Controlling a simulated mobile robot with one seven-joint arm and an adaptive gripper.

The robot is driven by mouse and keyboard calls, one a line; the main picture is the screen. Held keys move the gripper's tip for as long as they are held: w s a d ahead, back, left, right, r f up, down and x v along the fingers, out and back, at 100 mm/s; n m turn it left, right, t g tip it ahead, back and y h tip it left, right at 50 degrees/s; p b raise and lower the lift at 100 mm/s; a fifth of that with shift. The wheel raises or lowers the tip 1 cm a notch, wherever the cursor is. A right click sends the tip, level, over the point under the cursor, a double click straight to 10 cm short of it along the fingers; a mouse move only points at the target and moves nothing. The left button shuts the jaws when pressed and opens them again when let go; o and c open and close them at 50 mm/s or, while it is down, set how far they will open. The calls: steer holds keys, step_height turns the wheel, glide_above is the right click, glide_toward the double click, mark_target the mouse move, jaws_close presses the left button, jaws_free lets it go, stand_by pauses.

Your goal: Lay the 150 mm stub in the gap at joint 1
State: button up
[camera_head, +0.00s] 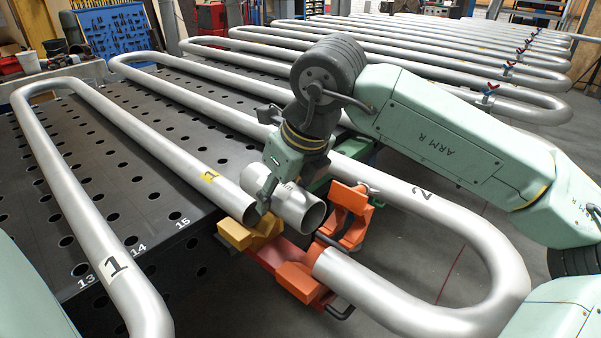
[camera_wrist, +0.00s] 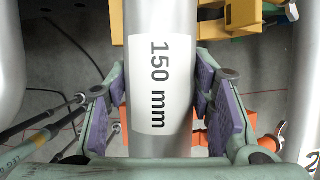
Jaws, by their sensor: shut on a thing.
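The 150 mm stub (camera_head: 296,206) is a short bright steel tube with an open end toward the lower right. My gripper (camera_head: 274,190) is shut on it. In the wrist view the stub, with its white "150 mm" label (camera_wrist: 162,85), lies between the purple pads of my gripper (camera_wrist: 160,105). At joint 1, the yellow-marked tube of coil 1 (camera_head: 180,157) ends just left of the stub. The tube of coil 2 (camera_head: 400,300) starts at the lower right. The stub appears above the gap between them; its exact height and any contact are unclear.
A yellow support (camera_head: 238,234) sits under coil 1's tube end. An orange clamp (camera_head: 348,205) stands right of the stub, and another orange block (camera_head: 300,280) sits by coil 2's tube end. The perforated black table (camera_head: 95,185) is under coil 1. More coils extend behind.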

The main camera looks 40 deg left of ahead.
steer(key=shift+n, duration=0.4)
steer(key=shift+s+f+b, duration=0.1)
steer(key=shift+f+b, duration=0.35)
steer(key=shift+f, duration=0.1)
steer(key=shift+f+b, duration=0.9)
steer(key=shift+f, duration=0.85)
steer(key=shift+f+b, duration=0.2)
steer(key=shift+b, duration=0.25)
steer(key=shift+f+b, duration=1.15)
steer(key=shift+f, duration=0.05)
steer(key=shift+f+b, duration=0.65)
steer(key=shift+b, duration=0.1)
steer(key=shift+a, duration=0.3)
steer(key=o, duration=1.6)
